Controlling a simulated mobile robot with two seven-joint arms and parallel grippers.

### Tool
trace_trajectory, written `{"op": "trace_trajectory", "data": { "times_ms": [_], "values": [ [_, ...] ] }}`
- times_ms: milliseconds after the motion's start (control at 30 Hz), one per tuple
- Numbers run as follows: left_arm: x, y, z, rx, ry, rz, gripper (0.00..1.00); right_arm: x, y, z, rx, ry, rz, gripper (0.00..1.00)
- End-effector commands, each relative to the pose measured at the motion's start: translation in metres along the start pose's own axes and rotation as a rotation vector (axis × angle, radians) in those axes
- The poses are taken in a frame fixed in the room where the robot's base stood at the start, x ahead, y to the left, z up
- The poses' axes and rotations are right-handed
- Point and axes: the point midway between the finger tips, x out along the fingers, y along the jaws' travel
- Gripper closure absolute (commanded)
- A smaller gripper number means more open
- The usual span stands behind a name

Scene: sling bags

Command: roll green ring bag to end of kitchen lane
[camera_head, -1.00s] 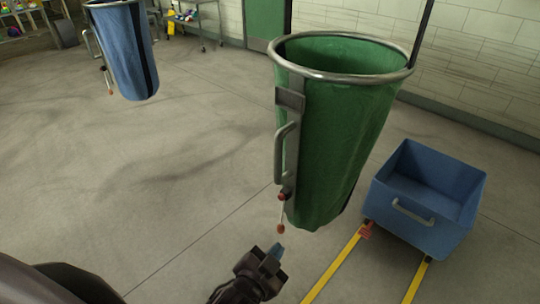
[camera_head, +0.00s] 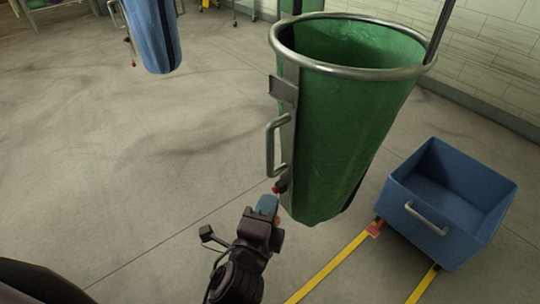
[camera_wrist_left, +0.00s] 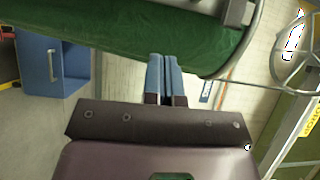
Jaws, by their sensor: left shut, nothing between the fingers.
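The green ring bag (camera_head: 345,130) hangs from a metal ring at right of centre in the head view, with a grey bracket and a handle (camera_head: 272,148) on its left side. In the left wrist view the blue fingertips (camera_wrist_left: 163,75) are together in front of the green bag (camera_wrist_left: 110,28). My right gripper is not in view.
A blue bin (camera_head: 450,203) stands on the floor at right, by two yellow floor lines (camera_head: 330,268) with a red stop (camera_head: 375,229). A blue ring bag (camera_head: 153,35) hangs at upper left. The floor at left is open.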

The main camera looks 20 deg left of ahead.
Motion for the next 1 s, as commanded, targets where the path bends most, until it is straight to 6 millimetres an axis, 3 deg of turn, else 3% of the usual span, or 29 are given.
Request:
{"op": "trace_trajectory", "data": {
  "times_ms": [300,867,1000],
  "values": [
    [0.022,-0.001,0.0,0.019,0.001,-0.002,1.0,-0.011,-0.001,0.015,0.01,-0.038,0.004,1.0],
    [0.104,-0.001,0.0,0.016,0.001,0.0,1.0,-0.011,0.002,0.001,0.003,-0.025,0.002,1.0],
    [0.116,-0.001,0.016,0.017,0.001,0.001,1.0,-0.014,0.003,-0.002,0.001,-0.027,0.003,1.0]
  ]
}}
